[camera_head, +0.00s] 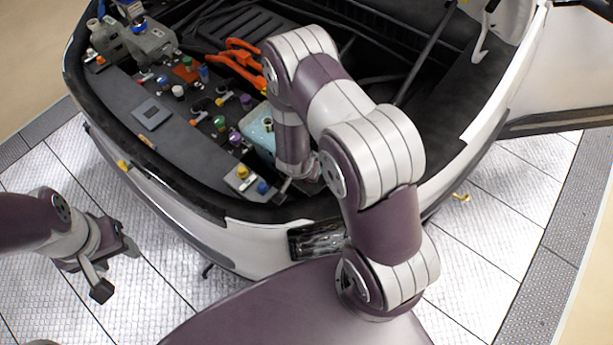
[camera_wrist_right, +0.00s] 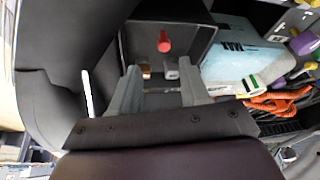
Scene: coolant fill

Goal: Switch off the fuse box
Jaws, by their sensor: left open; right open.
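In the right wrist view, a dark open-fronted box (camera_wrist_right: 205,45), apparently the fuse box, holds a red switch or knob (camera_wrist_right: 164,42). My right gripper (camera_wrist_right: 158,72) is open, its two grey fingers apart at the box's near edge, with the red part beyond and between them. No contact with it is visible. In the head view my right arm reaches into the car's front bay, and its gripper (camera_head: 297,186) is low beside the light blue tank; the red part is hidden there. My left gripper (camera_head: 116,268) is open and empty over the floor, left of the car.
The light blue tank (camera_head: 260,132) stands beside the right gripper. Coloured caps and connectors and orange cables (camera_head: 238,62) fill the bay's left side. The car's white front bumper (camera_head: 250,240) lies between my body and the bay. The tiled floor at left is clear.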

